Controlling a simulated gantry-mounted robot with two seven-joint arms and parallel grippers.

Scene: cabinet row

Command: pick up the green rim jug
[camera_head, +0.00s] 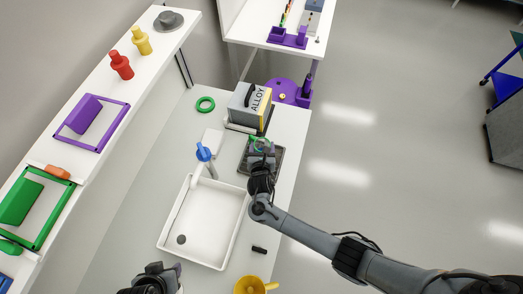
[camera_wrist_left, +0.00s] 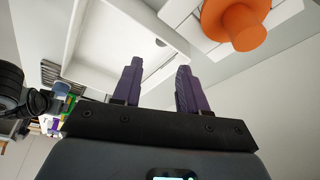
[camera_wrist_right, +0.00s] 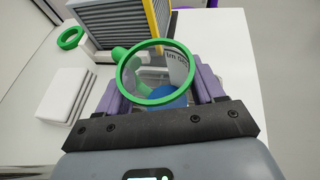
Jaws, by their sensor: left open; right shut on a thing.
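The green rim jug (camera_wrist_right: 157,72) is a clear vessel with a green rim and a green handle. In the right wrist view it sits between the purple fingers of my right gripper (camera_wrist_right: 160,90), which is shut on it. Something blue shows through it. In the head view my right gripper (camera_head: 262,150) is over a dark tray (camera_head: 278,172) on the counter and hides most of the jug; only a bit of green shows. My left gripper (camera_wrist_left: 155,85) is open and empty, with its fingers apart. In the head view it is at the bottom edge, left of centre.
A green ring (camera_head: 205,104), a white block (camera_head: 213,142) and a blue-topped tap (camera_head: 203,152) are to the left. The white sink (camera_head: 211,225) lies in front, with a yellow vessel (camera_head: 250,285) near the bottom edge.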

